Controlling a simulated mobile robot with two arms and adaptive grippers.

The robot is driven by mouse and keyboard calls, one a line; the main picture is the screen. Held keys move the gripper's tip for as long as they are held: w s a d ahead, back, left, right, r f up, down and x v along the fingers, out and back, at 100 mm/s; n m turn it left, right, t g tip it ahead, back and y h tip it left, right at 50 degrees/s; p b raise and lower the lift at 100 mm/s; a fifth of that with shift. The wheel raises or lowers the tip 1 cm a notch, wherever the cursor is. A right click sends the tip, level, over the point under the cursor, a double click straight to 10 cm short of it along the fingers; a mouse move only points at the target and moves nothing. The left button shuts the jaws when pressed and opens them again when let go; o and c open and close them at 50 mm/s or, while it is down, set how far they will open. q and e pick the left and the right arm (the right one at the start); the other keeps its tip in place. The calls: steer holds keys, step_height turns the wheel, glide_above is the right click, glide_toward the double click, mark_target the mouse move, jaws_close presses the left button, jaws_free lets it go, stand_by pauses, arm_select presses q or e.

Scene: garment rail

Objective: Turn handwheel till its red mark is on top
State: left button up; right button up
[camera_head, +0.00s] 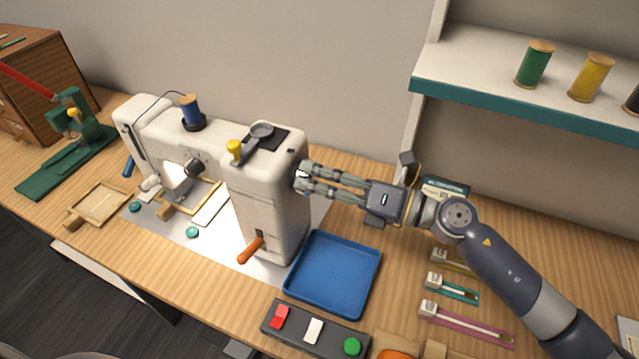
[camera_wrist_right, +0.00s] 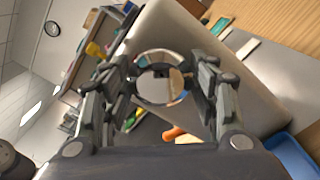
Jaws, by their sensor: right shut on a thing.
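The white sewing machine (camera_head: 272,195) stands on the wooden table. Its shiny round handwheel (camera_wrist_right: 160,84) is on the machine's right end and shows between my fingers in the wrist view. In the head view my fingers mostly cover it. My right gripper (camera_head: 303,178) reaches in from the right and is shut on the handwheel, with fingers on opposite sides of its rim, as the wrist view (camera_wrist_right: 166,80) also shows. I cannot make out the red mark on the wheel. My left gripper is not in view.
An orange-handled lever (camera_head: 251,250) sticks out low on the machine's front. A blue tray (camera_head: 334,273) lies right of it, with a switch box (camera_head: 314,331) in front. Small labelled gauges (camera_head: 452,288) lie under my right arm. A shelf (camera_head: 520,98) with spools hangs behind.

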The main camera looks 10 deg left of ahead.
steer(key=shift+n, duration=0.4)
steer(key=o, duration=1.1)
steer(key=d, duration=0.4)
steer(key=s+d, duration=0.1)
steer(key=d, duration=0.2)
steer(key=s+d, duration=0.1)
steer(key=d, duration=0.3)
steer(key=shift+s+d, duration=0.2)
steer(key=shift+d, duration=0.15)
